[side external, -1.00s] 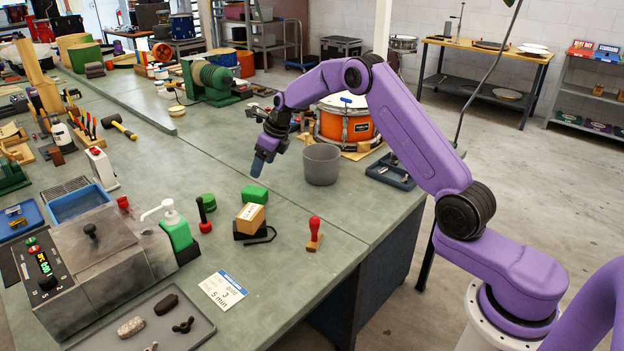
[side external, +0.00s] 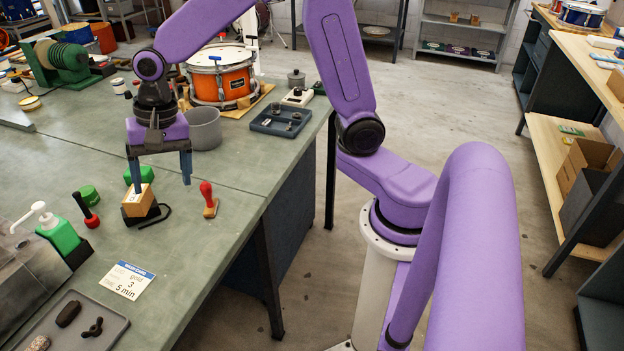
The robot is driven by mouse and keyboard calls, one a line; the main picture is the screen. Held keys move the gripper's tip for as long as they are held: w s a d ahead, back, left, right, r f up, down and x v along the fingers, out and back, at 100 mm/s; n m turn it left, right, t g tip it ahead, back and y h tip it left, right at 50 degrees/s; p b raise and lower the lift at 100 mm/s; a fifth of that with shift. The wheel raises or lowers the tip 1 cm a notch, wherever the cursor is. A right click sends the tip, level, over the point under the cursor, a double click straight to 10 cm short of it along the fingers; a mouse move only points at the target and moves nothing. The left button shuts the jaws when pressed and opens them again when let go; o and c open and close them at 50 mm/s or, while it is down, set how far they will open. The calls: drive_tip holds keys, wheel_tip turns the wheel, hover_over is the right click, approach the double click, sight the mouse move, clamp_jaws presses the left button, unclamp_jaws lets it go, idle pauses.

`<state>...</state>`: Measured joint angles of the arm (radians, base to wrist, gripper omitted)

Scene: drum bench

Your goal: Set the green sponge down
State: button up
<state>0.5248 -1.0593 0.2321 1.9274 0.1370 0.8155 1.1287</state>
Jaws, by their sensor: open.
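A bright green block (side external: 147,173), which looks like the green sponge, sits just behind the small wooden block (side external: 137,208) on the bench. A finger of mine crosses in front of part of it, and its underside is hidden. My gripper (side external: 162,186) is open, fingers pointing down, with one finger in front of the green block and the other over to its right. Nothing is seen held between them. I cannot tell whether a finger touches the green or wooden block. A darker green round piece (side external: 88,195) lies to the left.
A red-handled stamp (side external: 208,200) stands to the right, near the bench edge. A grey bucket (side external: 205,130) and an orange drum (side external: 222,80) are behind. A green-bodied pump bottle (side external: 60,235) and a card (side external: 128,281) are in front. Bare bench lies around the card.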

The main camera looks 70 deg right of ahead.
drive_tip(key=s+d+n, duration=0.4)
drive_tip(key=s+n, duration=0.6)
drive_tip(key=s, duration=0.3)
drive_tip(key=s+d+n+h, duration=0.1)
drive_tip(key=s+d+n, duration=0.3)
drive_tip(key=s+n, duration=0.6)
drive_tip(key=s, duration=0.2)
drive_tip(key=shift+s+d+f+g+h, duration=0.15)
drive_tip(key=shift+s+f+g+h, duration=0.15)
drive_tip(key=shift+s+g, duration=0.1)
